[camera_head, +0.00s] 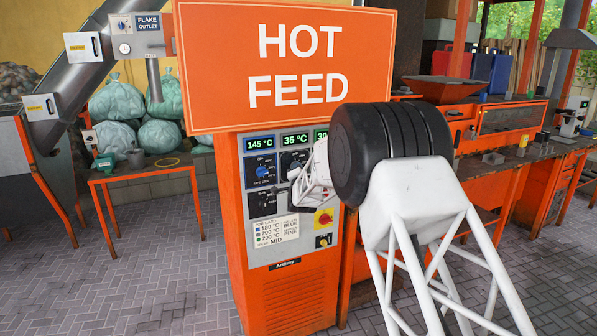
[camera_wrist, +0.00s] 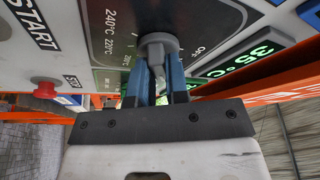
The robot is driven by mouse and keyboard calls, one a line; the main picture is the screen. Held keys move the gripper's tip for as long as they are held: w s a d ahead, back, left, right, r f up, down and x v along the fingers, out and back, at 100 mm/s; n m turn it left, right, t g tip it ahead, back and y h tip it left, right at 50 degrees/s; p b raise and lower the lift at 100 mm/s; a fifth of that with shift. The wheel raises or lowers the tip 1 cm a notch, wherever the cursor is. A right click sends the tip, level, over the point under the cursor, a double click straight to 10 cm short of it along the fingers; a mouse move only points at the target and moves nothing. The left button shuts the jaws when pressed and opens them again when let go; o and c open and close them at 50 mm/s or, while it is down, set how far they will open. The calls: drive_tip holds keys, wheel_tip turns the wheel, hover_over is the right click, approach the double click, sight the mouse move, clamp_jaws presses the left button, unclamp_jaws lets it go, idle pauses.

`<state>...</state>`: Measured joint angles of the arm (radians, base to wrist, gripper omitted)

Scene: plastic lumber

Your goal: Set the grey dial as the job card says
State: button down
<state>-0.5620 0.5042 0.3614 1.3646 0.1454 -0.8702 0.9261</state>
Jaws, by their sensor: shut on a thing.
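The grey dial (camera_wrist: 158,42) shows in the wrist view on a dark plate with a printed scale; 240°C, 220°C and OFF are readable. My gripper (camera_wrist: 158,82) is shut on the dial, with a blue finger on each side of its grip. I cannot tell where its pointer stands. In the head view my gripper (camera_head: 296,181) is at the panel below the 35 °C display (camera_head: 295,140), partly behind my arm. The job card (camera_head: 276,233) sits low on the panel. It lists 180 °C, 200 °C and 200 °C beside coloured dots, and MID; its small print is unclear.
A blue dial (camera_head: 262,171) sits left of my gripper under a 145 °C display (camera_head: 261,144). A red button (camera_wrist: 45,89) is near START lettering in the wrist view. A red-and-yellow switch (camera_head: 324,218) is lower right on the panel. The HOT FEED sign (camera_head: 230,110) hangs above.

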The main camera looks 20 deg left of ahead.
drive_tip(key=shift+w+r+m+g+h, duration=0.15)
drive_tip(key=shift+m+g+h, duration=0.35)
drive_tip(key=shift+m, duration=1.45)
drive_tip(key=shift+r+m+g+h, duration=0.25)
drive_tip(key=shift+m+g, duration=0.5)
drive_tip(key=shift+m, duration=1.25)
drive_tip(key=shift+w+r+m+g+h, duration=0.1)
drive_tip(key=shift+m+g+h, duration=0.4)
drive_tip(key=shift+m, duration=1.45)
drive_tip(key=shift+g, duration=0.25)
drive_tip(key=c, duration=1.1)
unclamp_jaws()
drive_tip(key=shift+d, duration=0.1)
drive_tip(key=shift+s+f, duration=0.1)
drive_tip(key=shift+f, duration=0.1)
drive_tip(key=shift+s+a+f, duration=0.2)
drive_tip(key=shift+f, duration=0.25)
